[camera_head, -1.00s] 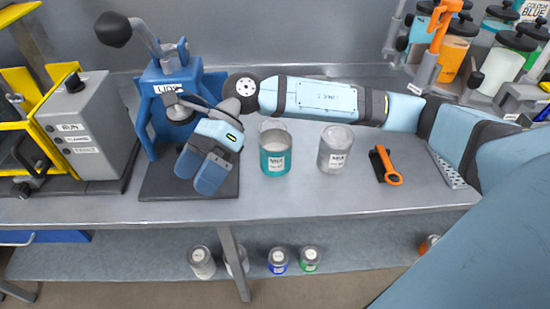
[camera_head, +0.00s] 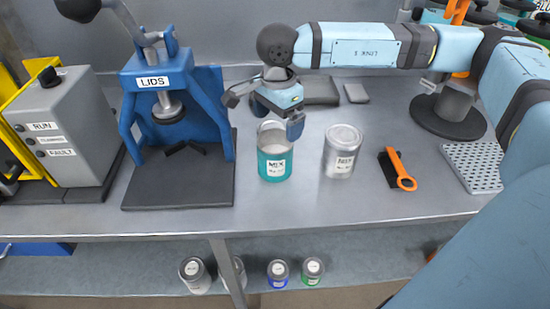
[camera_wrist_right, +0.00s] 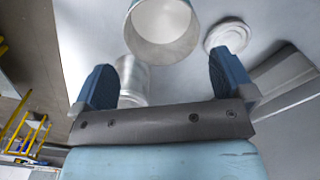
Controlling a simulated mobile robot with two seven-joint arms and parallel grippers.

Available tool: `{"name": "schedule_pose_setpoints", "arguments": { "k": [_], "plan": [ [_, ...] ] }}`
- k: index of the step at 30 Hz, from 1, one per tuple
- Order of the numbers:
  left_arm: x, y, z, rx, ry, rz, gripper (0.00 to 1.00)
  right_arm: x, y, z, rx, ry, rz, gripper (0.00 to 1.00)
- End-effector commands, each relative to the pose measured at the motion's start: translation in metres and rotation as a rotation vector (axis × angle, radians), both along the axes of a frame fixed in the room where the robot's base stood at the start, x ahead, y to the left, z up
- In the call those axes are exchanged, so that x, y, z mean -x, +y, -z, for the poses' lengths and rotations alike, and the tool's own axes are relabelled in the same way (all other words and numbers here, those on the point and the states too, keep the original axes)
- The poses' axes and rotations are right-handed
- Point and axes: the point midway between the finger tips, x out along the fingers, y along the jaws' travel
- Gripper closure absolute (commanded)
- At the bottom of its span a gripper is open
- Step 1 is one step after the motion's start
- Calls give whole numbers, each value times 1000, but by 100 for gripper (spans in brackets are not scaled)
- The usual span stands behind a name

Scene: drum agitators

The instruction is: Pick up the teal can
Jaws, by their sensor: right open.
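The teal can (camera_head: 275,165), with a white label, stands upright and open-topped on the grey bench in the head view. Its inside is pale, and a pale rounded piece shows at its back rim. My right gripper (camera_head: 280,118) is open and empty just above and behind the can, with one blue finger over its right rim. In the right wrist view the two blue fingers (camera_wrist_right: 162,82) are wide apart. An open can (camera_wrist_right: 163,28), probably the teal one, lies beyond the fingertips; its side is mostly hidden. My left gripper is not in view.
A silver can (camera_head: 340,158) stands close right of the teal can, with an orange-handled brush (camera_head: 400,170) further right. The blue lid press (camera_head: 165,95) is at the left. A pale disc (camera_wrist_right: 228,35) lies near the right finger. The bench front is clear.

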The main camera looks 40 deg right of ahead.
Motion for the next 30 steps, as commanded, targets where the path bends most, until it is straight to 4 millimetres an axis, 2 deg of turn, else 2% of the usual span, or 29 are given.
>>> {"name": "schedule_pose_setpoints", "arguments": {
  "k": [8,16,20,26,30],
  "plan": [
    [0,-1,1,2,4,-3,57,0,2,23,0,1,-1,0],
    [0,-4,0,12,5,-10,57,-2,6,61,0,1,1,0],
    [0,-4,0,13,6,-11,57,-2,6,69,-2,0,0,0],
    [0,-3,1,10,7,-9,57,-2,6,69,-2,0,0,0],
    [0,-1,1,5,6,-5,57,-2,6,69,-1,0,0,32]
  ]
}}
